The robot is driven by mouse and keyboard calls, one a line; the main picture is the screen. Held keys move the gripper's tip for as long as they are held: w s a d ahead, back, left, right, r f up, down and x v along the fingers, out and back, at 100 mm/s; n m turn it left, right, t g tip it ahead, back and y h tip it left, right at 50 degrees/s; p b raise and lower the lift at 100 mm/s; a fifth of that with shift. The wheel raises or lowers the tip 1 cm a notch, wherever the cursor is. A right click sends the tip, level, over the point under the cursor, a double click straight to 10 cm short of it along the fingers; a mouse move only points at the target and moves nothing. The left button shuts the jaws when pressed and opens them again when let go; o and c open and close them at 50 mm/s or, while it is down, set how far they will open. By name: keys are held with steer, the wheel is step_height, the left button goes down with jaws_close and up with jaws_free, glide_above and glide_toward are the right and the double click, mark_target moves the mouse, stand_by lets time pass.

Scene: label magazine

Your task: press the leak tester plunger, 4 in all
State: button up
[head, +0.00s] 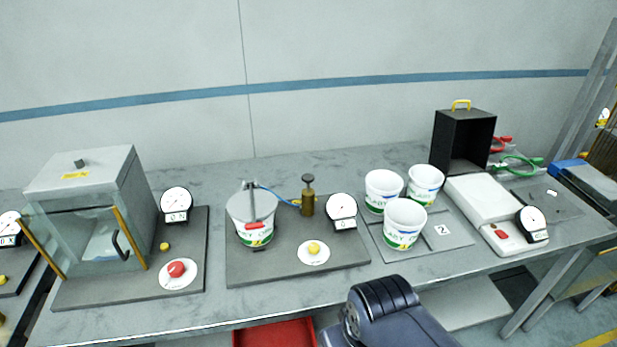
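The leak tester sits on a dark grey base plate (285,268) in the middle of the bench. Its brass plunger (308,197) stands upright with a dark round knob on top, and the knob is up, clear of the brass body. A yellow button (314,248) on a white disc and a round dial (342,207) are on the same plate. My arm shows at the bottom edge; my gripper is not in view.
A glass-doored chamber (85,215) with a red button (177,269) stands at left. Several white tubs (405,223) stand on a plate marked 2, right of the tester. A black open box (462,142) and a scale (505,238) are further right. A red bin (275,332) is below the bench.

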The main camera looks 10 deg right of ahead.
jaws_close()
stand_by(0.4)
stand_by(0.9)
